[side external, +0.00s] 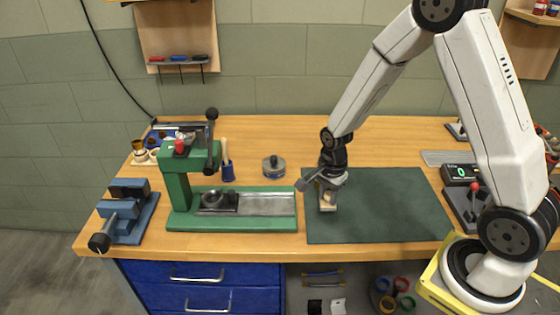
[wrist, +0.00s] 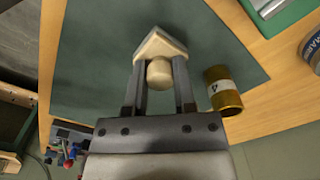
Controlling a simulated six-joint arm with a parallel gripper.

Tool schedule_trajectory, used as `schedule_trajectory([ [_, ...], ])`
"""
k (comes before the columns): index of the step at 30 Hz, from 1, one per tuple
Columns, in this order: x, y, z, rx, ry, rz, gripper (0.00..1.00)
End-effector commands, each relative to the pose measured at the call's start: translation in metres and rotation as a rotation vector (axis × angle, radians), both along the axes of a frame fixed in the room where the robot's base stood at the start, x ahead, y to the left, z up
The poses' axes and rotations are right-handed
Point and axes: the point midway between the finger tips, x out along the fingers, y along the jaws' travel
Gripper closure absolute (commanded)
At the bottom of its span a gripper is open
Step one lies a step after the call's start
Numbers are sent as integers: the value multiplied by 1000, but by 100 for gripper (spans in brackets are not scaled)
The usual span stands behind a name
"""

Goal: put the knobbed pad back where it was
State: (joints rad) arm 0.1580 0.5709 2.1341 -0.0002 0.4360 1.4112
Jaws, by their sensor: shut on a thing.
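The knobbed pad (wrist: 160,45) is a pale wooden block with a rounded knob (wrist: 159,70). My gripper (wrist: 159,82) is shut on the knob, one finger on each side, in the wrist view. I cannot tell whether the pad touches the mat. A brass cylinder (wrist: 222,90) with a white label marked 4 is just right of my gripper in the wrist view.
A green press (side external: 180,190) with a metal slide (side external: 265,204) stands left of the mat. A round grey weight (side external: 274,167) sits behind it. A blue vise (side external: 130,215) is at the far left. A lever box with a display (side external: 460,174) is at right. Most of the mat is clear.

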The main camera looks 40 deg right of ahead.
Motion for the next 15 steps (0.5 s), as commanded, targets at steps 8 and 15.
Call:
schedule_trajectory([
  [8,0,0,-24,0,2,0,100],
  [15,0,0,-26,0,-1,0,100],
])
